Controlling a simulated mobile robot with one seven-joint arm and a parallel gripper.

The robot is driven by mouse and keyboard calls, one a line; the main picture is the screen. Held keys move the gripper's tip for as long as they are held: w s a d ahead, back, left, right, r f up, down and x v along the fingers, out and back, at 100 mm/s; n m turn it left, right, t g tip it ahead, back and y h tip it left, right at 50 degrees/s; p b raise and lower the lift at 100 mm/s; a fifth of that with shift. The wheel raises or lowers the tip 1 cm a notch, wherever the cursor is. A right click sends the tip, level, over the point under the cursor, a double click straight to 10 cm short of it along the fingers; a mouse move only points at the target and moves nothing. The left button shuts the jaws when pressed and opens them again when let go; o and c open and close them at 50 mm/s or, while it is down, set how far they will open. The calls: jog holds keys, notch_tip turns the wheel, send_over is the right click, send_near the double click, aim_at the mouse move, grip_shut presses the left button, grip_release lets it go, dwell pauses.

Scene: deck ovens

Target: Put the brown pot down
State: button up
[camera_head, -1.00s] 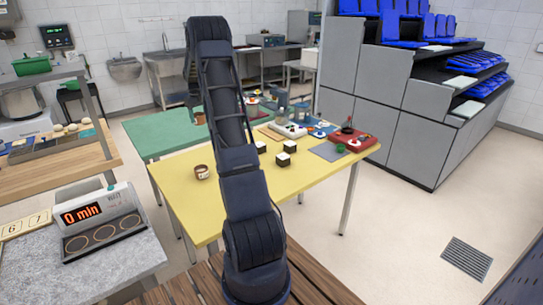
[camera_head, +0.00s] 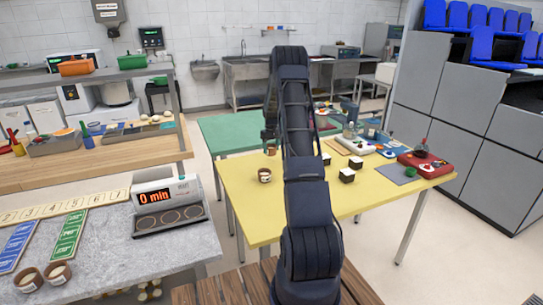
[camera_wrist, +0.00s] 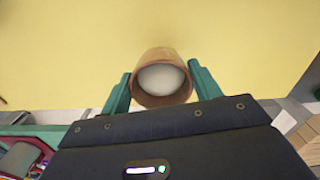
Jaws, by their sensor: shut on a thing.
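My gripper (camera_wrist: 161,88) is shut on a brown pot (camera_wrist: 160,58) with a pale, whitish round top, held between the two green fingers in the wrist view. The yellow table (camera_wrist: 60,45) fills the background beyond it. In the head view my arm reaches over the yellow table (camera_head: 240,205), and its fingers are mostly hidden behind the arm. A small brown shape, apparently the held pot (camera_head: 271,150), shows at the arm's left side. I cannot tell its height above the table. Another brown pot (camera_head: 265,176) stands upright on the table's left part.
Two similar pots (camera_head: 58,273) stand on the grey counter (camera_head: 110,250) at lower left, near a "0 min" timer device (camera_head: 168,205). Dark cubes with pale tops (camera_head: 347,175) and a red tray (camera_head: 427,164) are on the yellow table. Its front left is clear. A green table (camera_head: 225,135) adjoins behind.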

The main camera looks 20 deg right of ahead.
aim_at(271, 154)
jog(key=shift+f, duration=2.15)
jog(key=shift+f, duration=0.2)
jog(key=o, duration=1.1)
jog(key=shift+r, duration=0.1)
